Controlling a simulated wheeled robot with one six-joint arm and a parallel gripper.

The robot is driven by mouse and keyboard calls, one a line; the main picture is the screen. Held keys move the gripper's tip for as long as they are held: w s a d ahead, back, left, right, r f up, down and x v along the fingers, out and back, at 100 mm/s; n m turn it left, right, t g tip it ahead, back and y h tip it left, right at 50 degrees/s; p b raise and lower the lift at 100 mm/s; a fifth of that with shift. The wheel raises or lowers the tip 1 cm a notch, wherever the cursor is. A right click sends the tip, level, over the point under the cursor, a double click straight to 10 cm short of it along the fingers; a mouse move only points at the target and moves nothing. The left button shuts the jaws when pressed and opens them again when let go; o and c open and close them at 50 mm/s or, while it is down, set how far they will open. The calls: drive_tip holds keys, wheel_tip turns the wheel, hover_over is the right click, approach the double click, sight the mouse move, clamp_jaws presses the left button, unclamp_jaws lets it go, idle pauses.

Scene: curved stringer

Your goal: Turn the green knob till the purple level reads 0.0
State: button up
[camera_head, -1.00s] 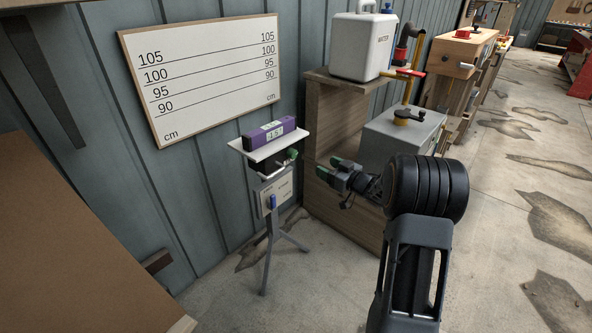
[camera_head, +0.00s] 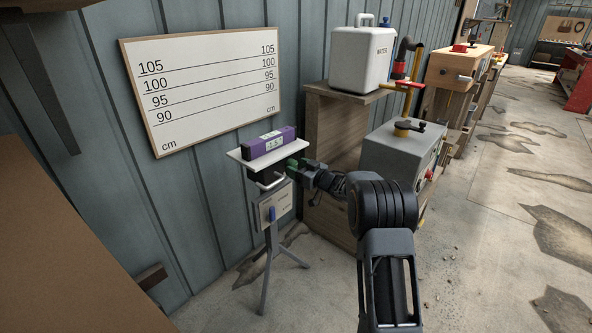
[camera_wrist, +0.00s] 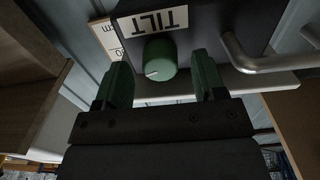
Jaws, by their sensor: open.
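The purple level (camera_head: 268,143) lies on a white plate (camera_head: 236,155) on top of a tripod stand (camera_head: 268,250). Its display looks like 1.5, but the digits are too small to be sure. In the wrist view, the green knob (camera_wrist: 160,58) sits on a dark block under a label reading TILT (camera_wrist: 160,20). A white mark shows at the knob's lower left. My gripper (camera_wrist: 162,74) is open, with one green finger on each side of the knob and visible gaps between. In the head view, my gripper (camera_head: 297,168) is at the right of the block and hides the knob.
A bent metal handle (camera_wrist: 262,62) sticks out right of the knob in the wrist view. A wooden shelf (camera_head: 335,120) with a white water container (camera_head: 362,55) and a grey box (camera_head: 392,155) stand right of the tripod. A marked board (camera_head: 205,85) hangs behind.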

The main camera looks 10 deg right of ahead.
drive_tip(key=shift+w+a, duration=0.25)
drive_tip(key=shift+w, duration=0.05)
drive_tip(key=c, duration=0.9)
drive_tip(key=shift+n, duration=0.3)
